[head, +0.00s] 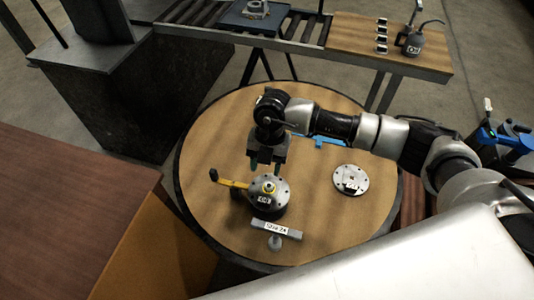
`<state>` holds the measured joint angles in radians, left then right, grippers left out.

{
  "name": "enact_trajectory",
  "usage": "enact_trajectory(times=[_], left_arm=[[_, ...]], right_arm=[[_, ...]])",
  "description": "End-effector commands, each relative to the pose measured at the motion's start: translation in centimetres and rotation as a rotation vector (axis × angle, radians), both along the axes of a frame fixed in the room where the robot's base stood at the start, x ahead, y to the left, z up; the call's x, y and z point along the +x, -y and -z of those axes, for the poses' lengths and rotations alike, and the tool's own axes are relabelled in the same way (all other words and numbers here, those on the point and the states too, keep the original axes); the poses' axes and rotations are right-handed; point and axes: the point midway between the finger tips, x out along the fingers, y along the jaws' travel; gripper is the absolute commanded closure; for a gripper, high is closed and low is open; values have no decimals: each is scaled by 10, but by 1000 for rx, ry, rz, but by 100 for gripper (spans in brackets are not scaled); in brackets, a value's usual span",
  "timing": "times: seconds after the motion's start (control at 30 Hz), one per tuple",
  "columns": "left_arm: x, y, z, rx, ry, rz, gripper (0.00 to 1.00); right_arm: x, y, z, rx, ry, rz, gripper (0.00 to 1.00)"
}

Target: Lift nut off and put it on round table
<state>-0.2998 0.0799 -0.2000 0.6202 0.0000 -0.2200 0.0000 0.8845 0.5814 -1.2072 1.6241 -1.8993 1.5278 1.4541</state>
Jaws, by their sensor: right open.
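A round table (215,145) with a wooden top stands in the middle of the head view. On it sits a round dark grey housing (272,205) with a bolted lid and a yellow crank arm with a black knob. A small pale nut-like piece (268,186) with a yellowish rim sits at the centre of the lid. My right gripper (265,171) points down with open, empty jaws just above and behind this piece, apart from it as far as I can tell. My left gripper is not in view.
A round flange plate (350,181) lies right on the table, and a labelled grey bar part (276,229) lies in front. A blue item (328,140) is partly behind my arm. A bench with an oil can (412,42) stands behind. The table's left side is clear.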

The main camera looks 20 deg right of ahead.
Motion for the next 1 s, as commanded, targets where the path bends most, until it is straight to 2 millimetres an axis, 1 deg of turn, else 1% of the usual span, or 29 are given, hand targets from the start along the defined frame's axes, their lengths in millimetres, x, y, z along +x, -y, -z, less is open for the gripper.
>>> enact_trajectory(times=[0.03, 0.1, 0.27, 0.37, 0.8, 1.0], left_arm=[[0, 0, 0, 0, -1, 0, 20], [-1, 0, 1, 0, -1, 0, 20], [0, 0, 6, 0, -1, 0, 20], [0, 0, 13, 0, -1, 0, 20], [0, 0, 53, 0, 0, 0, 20], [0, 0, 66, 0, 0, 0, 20]], right_arm=[[2, 7, 0, -35, 2, 6, 51], [3, 11, 1, -58, 2, 11, 51], [3, 12, 8, -60, 1, 12, 51], [3, 11, 16, -59, 0, 11, 51], [3, 10, 67, -55, 1, 11, 51], [3, 11, 86, -56, 1, 10, 51]])
